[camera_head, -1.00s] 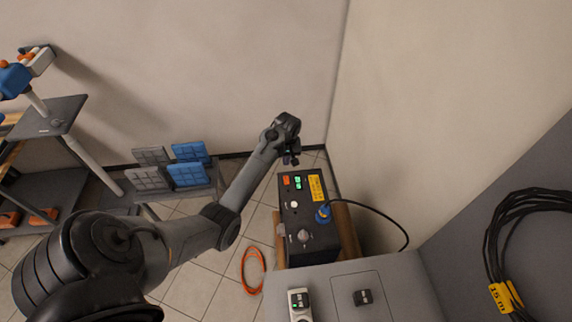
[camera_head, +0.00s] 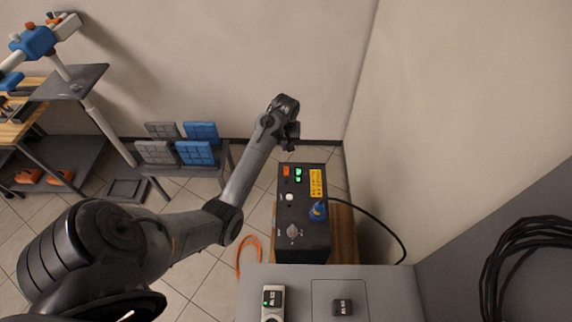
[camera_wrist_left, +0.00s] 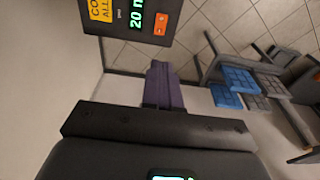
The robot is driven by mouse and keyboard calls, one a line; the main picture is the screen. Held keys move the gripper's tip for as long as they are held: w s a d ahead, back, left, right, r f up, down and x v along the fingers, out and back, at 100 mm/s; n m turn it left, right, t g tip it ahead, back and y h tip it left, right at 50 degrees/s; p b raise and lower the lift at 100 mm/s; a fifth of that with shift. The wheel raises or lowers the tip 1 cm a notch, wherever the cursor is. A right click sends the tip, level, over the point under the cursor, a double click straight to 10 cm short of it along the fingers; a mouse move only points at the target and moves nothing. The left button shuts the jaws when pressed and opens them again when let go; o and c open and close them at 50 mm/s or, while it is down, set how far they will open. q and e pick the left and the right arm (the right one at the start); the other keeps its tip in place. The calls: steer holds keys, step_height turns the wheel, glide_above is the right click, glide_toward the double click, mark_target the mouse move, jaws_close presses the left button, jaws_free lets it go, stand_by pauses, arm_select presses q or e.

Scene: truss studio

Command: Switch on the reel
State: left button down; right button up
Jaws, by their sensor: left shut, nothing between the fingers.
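A black control box (camera_head: 318,240) stands on a wooden stand in the head view. It has an orange switch (camera_head: 286,171), a lit green display (camera_head: 298,173), a white button (camera_head: 290,197), a yellow label (camera_head: 316,183), a silver knob (camera_head: 292,231) and a blue plug (camera_head: 317,211) with a black cable. In the left wrist view the display (camera_wrist_left: 135,18) starts with "20", with the orange switch (camera_wrist_left: 161,26) beside it. My left gripper (camera_head: 289,145) is beyond the box's far edge, apart from it. Its fingers (camera_wrist_left: 164,86) are shut and empty. My right gripper is out of view.
A grey bench top (camera_head: 300,285) at the front carries a small device with a green light (camera_head: 272,299) and a dark switch (camera_head: 342,306). A black cable coil (camera_head: 510,265) hangs at right. Blue and grey panels (camera_head: 196,153) stand by the wall. An orange cable (camera_head: 240,258) lies on the floor.

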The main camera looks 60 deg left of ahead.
arm_select(q)
steer(key=b, duration=0.2)
glide_toward(286, 167)
steer(key=f, duration=0.6)
steer(key=shift+w+a+f, duration=0.2)
steer(key=shift+a+f, duration=0.05)
steer(key=shift+f, duration=0.1)
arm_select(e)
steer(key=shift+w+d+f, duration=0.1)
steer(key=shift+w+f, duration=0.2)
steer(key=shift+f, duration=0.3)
arm_select(q)
steer(key=shift+p, duration=0.3)
steer(key=shift+a+f, duration=0.1)
steer(key=shift+f, duration=0.1)
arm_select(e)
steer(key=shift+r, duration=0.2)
